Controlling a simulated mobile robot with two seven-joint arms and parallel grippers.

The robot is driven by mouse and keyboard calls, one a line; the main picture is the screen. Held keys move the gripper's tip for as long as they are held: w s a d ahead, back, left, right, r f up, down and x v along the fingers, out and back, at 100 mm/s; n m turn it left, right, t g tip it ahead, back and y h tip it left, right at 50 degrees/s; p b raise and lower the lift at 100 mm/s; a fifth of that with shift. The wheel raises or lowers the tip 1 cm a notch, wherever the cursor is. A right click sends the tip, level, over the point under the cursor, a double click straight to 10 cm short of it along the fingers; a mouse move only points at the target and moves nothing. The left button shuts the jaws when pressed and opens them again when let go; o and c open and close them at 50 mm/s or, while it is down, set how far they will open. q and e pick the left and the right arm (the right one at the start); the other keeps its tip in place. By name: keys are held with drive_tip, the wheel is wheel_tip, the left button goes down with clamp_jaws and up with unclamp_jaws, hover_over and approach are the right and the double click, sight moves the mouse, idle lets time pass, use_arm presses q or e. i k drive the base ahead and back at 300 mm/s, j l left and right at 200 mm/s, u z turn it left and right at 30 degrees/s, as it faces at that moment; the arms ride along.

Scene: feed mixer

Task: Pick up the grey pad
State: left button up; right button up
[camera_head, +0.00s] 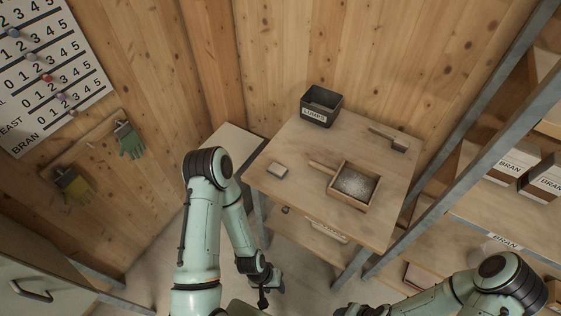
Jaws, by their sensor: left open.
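The grey pad (278,170) is a small, pale, flat block. It lies on the left part of the wooden table top, near its front left edge. My left gripper (266,292) is open, below and in front of the table, well apart from the pad. Nothing shows between its fingers. My right arm comes in from the lower right. The end of it (348,311) is cut by the bottom edge of the picture, so its jaws cannot be made out.
On the table (300,204) stand a dark labelled bin (320,106), a wooden tray (354,186) of grainy material and a brush (388,139). Metal shelving (459,150) with BRAN boxes (498,163) rises at the right. The table top around the pad is clear.

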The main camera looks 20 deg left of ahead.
sight(277, 170)
drive_tip(key=j+z, duration=0.25)
drive_tip(key=j, duration=0.15)
drive_tip(key=l+u, duration=0.1)
drive_tip(key=u, duration=0.7)
drive_tip(key=l+u, duration=0.15)
drive_tip(key=u, duration=0.25)
